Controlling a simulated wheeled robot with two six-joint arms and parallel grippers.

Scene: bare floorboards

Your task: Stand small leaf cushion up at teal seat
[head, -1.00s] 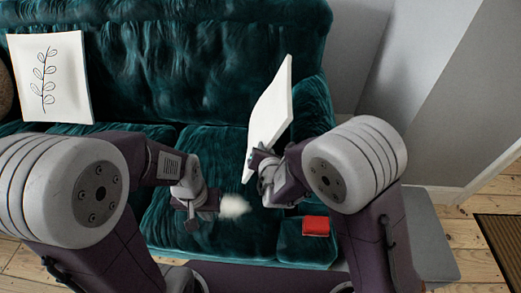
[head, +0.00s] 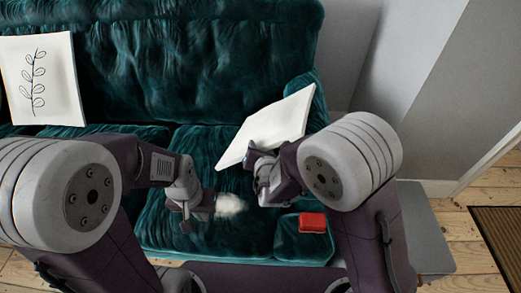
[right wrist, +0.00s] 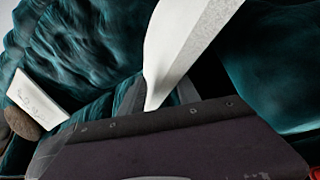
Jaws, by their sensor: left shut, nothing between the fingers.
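A white square cushion (head: 277,122) is tilted over the right part of the teal seat (head: 205,145); its visible face is plain, with no leaf print showing. My right gripper (head: 262,165) is shut on its lower edge. In the right wrist view, the cushion (right wrist: 185,45) rises nearly edge-on from between the fingers. Another white cushion (head: 40,80), with a leaf-sprig drawing, leans on the backrest at the left. My left gripper (head: 196,214) is shut and empty, low over the front of the seat.
A small fluffy white thing (head: 231,205) lies just right of my left gripper. The sofa's right arm and a grey wall (head: 400,60) bound the right side. The middle of the backrest is clear.

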